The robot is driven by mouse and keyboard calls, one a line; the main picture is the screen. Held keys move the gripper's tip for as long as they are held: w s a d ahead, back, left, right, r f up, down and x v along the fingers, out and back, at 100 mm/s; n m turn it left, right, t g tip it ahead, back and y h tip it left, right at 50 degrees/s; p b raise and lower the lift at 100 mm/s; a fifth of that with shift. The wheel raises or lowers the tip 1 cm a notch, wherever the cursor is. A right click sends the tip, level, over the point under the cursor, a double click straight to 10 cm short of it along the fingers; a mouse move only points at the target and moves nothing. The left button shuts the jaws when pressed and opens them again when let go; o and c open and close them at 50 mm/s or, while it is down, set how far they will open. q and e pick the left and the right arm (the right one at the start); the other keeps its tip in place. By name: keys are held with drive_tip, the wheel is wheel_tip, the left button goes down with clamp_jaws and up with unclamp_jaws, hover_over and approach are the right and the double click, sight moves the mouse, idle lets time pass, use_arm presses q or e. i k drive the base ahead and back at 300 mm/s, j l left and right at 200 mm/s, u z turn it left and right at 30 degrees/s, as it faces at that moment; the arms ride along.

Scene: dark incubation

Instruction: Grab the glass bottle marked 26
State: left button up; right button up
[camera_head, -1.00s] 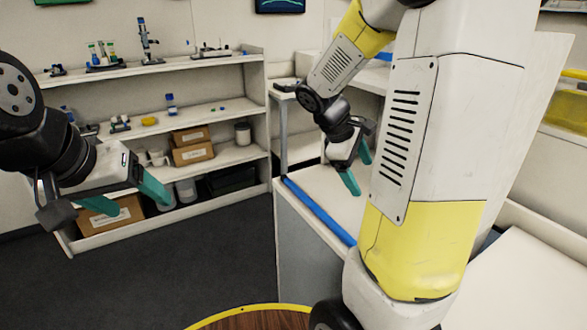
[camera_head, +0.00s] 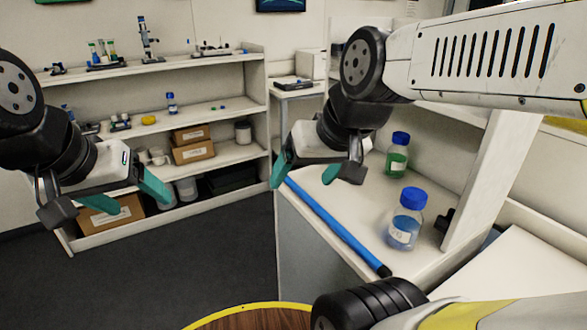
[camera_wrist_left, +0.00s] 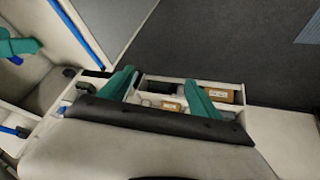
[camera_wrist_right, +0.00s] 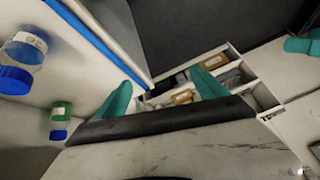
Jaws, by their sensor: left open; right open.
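A glass bottle with blue liquid and a blue cap (camera_head: 408,222) stands upright on the white counter. Its label is too small to read surely. A second bottle with green liquid and a blue cap (camera_head: 397,158) stands behind it, its number also unreadable. In the right wrist view the blue-liquid bottle (camera_wrist_right: 24,48) and the green-liquid bottle (camera_wrist_right: 60,114) are at the left, outside the jaws. My right gripper (camera_head: 308,178) is open and empty, left of both bottles, near the counter's left edge. My left gripper (camera_head: 128,196) is open and empty, in front of the shelf.
A blue strip (camera_head: 335,228) runs along the counter's left edge. A white upright panel (camera_head: 485,185) stands right of the blue-liquid bottle. A white shelf unit (camera_head: 225,155) with boxes and lab items stands at the back left. The dark floor (camera_head: 220,265) between is clear.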

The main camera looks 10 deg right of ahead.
sight(405, 226)
drive_tip(key=z, duration=1.65)
drive_tip(key=k+j+u, duration=0.3)
